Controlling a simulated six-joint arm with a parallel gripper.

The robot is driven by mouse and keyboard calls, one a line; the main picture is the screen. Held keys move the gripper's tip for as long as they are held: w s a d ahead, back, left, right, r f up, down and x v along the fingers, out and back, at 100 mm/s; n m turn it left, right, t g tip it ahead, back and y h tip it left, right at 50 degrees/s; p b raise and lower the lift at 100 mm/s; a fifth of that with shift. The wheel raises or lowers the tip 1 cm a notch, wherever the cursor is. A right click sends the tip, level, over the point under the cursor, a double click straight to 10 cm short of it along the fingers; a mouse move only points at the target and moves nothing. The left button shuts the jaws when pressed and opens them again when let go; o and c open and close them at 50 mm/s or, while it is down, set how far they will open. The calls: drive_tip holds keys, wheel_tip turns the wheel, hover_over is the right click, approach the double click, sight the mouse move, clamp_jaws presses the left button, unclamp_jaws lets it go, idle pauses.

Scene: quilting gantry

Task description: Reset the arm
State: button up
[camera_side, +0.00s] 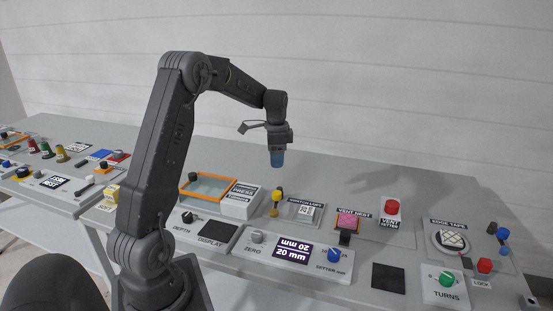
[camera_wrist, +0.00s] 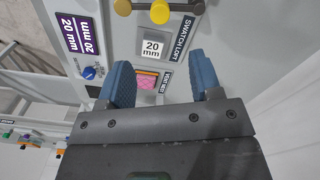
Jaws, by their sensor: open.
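My gripper (camera_side: 277,160) hangs from my bent arm above the grey bench (camera_side: 330,185), pointing down, clear of the bench top. In the wrist view my gripper (camera_wrist: 161,80) shows two blue fingers spread apart with nothing between them. The same pink piece (camera_side: 347,221) shows in the side view, to the right of and below my gripper.
Yellow knobs (camera_side: 276,196), a red button (camera_side: 392,207), a blue knob (camera_side: 334,255) and a green dial (camera_side: 446,279) stand up from the bench. An orange-framed press (camera_side: 208,188) is left of my gripper. The air around my gripper is free.

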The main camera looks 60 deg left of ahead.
drive_tip(key=s+d+r+n+t+y, duration=0.1)
drive_tip(key=s+d+r, duration=0.3)
drive_tip(key=d, duration=0.6)
drive_tip(key=s+d+r+n+t, duration=0.1)
drive_tip(key=d+r+t, duration=0.1)
drive_tip(key=d+r, duration=0.6)
drive_tip(key=s+d+f+n+t+h, duration=0.1)
drive_tip(key=s+d+n+t, duration=0.1)
drive_tip(key=s+d, duration=1.1)
drive_tip(key=shift+s+d+f+n+t, duration=0.2)
drive_tip(key=shift+s+d+n+t, duration=0.1)
drive_tip(key=shift+s, duration=0.3)
